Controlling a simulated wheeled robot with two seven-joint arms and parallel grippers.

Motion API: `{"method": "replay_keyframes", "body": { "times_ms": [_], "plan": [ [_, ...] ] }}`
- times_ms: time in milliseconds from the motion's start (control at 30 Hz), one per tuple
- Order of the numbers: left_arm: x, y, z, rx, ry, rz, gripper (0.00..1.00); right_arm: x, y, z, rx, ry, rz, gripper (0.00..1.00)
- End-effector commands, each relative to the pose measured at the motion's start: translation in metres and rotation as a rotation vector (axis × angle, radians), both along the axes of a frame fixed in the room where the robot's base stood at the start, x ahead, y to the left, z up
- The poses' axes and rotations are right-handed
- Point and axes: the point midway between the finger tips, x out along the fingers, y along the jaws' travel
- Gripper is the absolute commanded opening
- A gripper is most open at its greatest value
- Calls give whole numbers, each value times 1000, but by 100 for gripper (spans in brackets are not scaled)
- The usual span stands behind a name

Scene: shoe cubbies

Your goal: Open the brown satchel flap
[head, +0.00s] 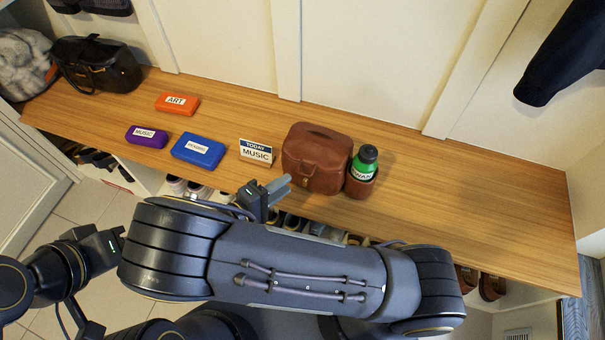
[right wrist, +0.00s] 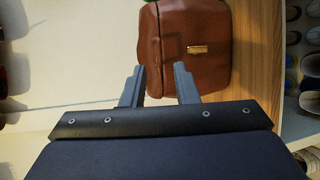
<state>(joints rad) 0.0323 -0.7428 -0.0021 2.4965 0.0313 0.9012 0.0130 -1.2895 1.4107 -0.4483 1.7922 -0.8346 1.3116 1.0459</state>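The brown satchel (head: 316,157) stands on the wooden bench, its flap down over the front. In the right wrist view the satchel (right wrist: 190,38) fills the top middle, with a gold clasp (right wrist: 197,49) on its front. My right gripper (head: 284,186) is just in front of the satchel's lower left side in the head view. In the right wrist view its two fingers (right wrist: 160,69) are apart with nothing between them, pointing at the satchel; contact cannot be told. My left gripper (head: 112,240) is low at the left, away from the bench; its fingers are unclear.
A green bottle (head: 364,163) in a brown holder stands close to the satchel's right. A "TODAY MUSIC" sign (head: 256,152) stands to its left. Blue (head: 198,150), purple (head: 147,136) and orange (head: 177,103) cases and a black bag (head: 97,63) lie further left. The bench's right part (head: 480,190) is clear.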

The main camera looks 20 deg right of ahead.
Motion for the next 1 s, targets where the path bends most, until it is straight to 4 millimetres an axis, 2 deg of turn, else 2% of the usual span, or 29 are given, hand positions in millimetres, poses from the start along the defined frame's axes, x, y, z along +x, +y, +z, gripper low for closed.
{"method": "replay_keyframes", "body": {
  "times_ms": [400, 567, 800, 1000],
  "plan": [
    [0, 0, -6, 0, 0, 0, 36, 28, -54, -13, -1, 4, -5, 27],
    [0, 0, -7, 0, 0, 0, 36, 32, -62, -15, 2, 4, -5, 27],
    [0, 0, -7, 0, 0, 0, 36, 33, -63, -15, 1, 5, -5, 27],
    [0, 0, -7, 0, 0, 0, 36, 33, -63, -15, 2, 6, -4, 2]
  ]
}}
